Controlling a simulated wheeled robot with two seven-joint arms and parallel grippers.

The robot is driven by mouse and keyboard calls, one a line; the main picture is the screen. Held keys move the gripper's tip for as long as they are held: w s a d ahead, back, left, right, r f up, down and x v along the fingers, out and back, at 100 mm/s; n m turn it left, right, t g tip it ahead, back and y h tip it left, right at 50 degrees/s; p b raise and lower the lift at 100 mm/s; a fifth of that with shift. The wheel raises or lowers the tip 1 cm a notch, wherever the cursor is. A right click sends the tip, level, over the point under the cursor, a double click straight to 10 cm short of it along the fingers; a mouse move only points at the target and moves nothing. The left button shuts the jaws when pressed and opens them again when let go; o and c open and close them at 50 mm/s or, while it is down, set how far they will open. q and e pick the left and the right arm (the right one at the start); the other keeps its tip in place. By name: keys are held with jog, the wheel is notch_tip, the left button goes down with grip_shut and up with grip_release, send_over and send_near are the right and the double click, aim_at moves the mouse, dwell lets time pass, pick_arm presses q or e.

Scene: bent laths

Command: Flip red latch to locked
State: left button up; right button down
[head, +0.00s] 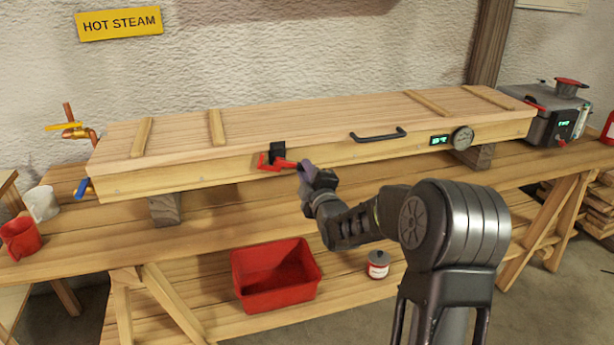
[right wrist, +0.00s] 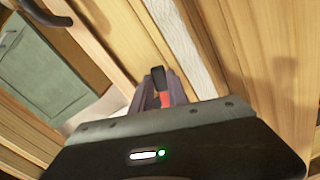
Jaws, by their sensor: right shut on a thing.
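The red latch (head: 272,161) is on the front face of the long wooden steam box (head: 330,152), below a black catch (head: 277,150) at the lid's edge. Its red handle points right, to my right gripper (head: 306,170). The right gripper is shut on the end of that handle. In the right wrist view the red of the latch (right wrist: 165,99) shows between the fingers, with a black tip (right wrist: 158,78) beyond it. The fingers hide part of the handle. My left gripper is not in view.
The box rests on wooden blocks on a workbench (head: 250,215). A black lid handle (head: 378,135) and a round gauge (head: 462,138) are to the right. A red bin (head: 276,296) and a small can (head: 378,266) stand on the lower shelf. Mugs (head: 20,238) are at the left.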

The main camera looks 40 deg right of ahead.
jog(key=w+a+f+m+b, duration=0.2)
jog(key=a+f+m+b, duration=0.2)
jog(key=m+b, duration=1)
jog(key=shift+a+f+b, duration=0.25)
jog(key=shift+a+b, duration=0.4)
jog(key=shift+a, duration=0.3)
jog(key=c, duration=1.3)
grip_release()
